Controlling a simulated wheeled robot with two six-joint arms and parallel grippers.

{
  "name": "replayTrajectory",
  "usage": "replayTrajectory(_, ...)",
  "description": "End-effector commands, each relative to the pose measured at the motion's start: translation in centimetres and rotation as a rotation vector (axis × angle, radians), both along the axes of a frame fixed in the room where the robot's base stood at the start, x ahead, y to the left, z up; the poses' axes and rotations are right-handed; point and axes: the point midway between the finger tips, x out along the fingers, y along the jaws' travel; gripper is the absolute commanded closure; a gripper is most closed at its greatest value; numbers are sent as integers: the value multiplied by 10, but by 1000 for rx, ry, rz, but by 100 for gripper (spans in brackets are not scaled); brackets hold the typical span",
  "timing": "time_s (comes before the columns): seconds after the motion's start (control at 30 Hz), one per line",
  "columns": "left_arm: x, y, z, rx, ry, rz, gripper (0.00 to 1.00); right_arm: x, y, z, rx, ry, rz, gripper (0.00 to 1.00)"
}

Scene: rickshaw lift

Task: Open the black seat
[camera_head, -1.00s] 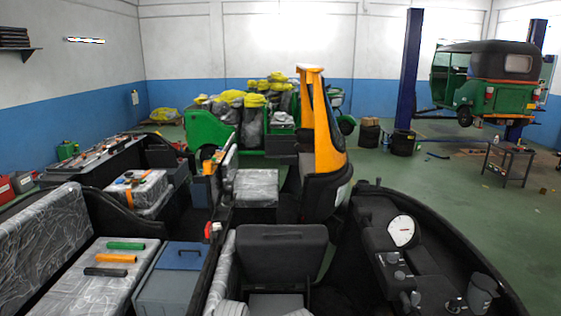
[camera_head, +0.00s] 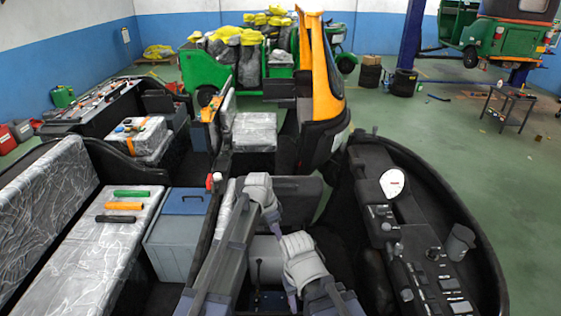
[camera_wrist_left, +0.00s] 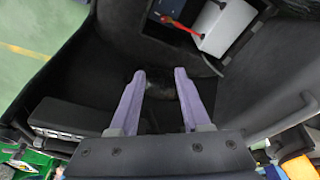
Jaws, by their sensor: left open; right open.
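The black seat (camera_head: 306,192) is a dark padded panel in the middle of the head view, partly hidden behind my grippers. My left gripper (camera_head: 270,210) is in front of the seat's left part; I cannot tell if it touches. In the left wrist view, its two purple fingers (camera_wrist_left: 160,75) are apart with nothing between them, over dark surfaces. My right gripper (camera_head: 300,250) is lower and a little right, in front of the seat's lower area. Its fingertips are hard to make out; it appears to hold nothing.
A dark control console (camera_head: 400,235) curves along the right, with a dial and knobs. A blue-grey box (camera_head: 180,240) and a plastic-wrapped bench (camera_head: 85,265) stand at the left. An orange and black pillar (camera_head: 322,85) rises behind the seat. Open green floor lies at the far right.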

Motion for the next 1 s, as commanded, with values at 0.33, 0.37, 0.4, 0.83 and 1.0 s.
replayTrajectory(0.33, 186, 16, 89, -93, -276, -448, 53, 0, 0, 73, 1, 1, -3, 50)
replayTrajectory(0.37, 192, 17, 92, -94, -289, -466, 53, 0, 0, 75, 1, 1, -3, 50)
replayTrajectory(0.4, 197, 19, 94, -95, -302, -484, 53, 0, 0, 76, 1, 1, -3, 50)
replayTrajectory(0.83, 206, 18, 89, -95, -326, -518, 53, 0, 0, 69, 1, 1, -4, 50)
replayTrajectory(1.0, 210, 13, 74, -94, -326, -518, 53, 0, 0, 55, 0, 1, -5, 50)
